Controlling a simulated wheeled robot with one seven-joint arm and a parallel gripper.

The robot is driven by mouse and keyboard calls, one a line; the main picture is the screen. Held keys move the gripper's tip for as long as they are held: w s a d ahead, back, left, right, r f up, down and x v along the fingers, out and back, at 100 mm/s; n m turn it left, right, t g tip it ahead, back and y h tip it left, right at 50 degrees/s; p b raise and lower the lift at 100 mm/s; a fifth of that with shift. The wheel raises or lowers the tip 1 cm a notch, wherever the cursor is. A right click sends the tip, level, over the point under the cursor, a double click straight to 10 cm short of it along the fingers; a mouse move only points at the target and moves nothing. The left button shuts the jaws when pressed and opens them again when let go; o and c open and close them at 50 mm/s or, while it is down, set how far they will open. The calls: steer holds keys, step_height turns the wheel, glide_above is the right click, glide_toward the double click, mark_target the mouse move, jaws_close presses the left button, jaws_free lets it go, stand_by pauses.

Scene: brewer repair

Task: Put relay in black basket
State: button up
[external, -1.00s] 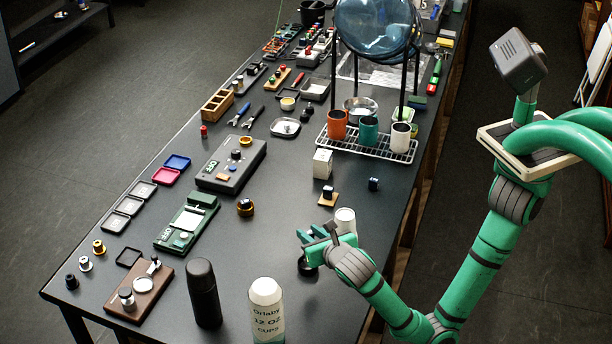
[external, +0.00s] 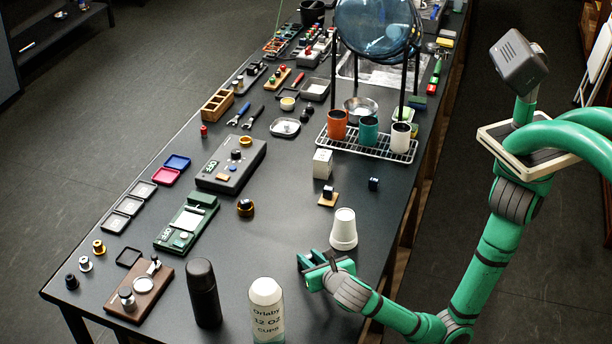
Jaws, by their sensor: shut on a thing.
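My gripper (external: 312,262) is low over the near right part of the dark table, left of and in front of a white cup stack (external: 343,230). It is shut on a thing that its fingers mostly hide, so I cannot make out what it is. A black open container (external: 312,12), possibly the black basket, stands at the far end. A small black square frame (external: 128,257) lies at the near left.
A black bottle (external: 203,292) and a white labelled canister (external: 266,308) stand at the near edge. A wire rack with cups (external: 366,148) and a tall stand with a blue globe (external: 376,28) are farther back. The table's middle has free room.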

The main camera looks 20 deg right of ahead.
steer(key=shift+f, duration=0.15)
steer(key=o, duration=1.1)
step_height(320, 180, up, 7)
stand_by(0.3)
stand_by(0.5)
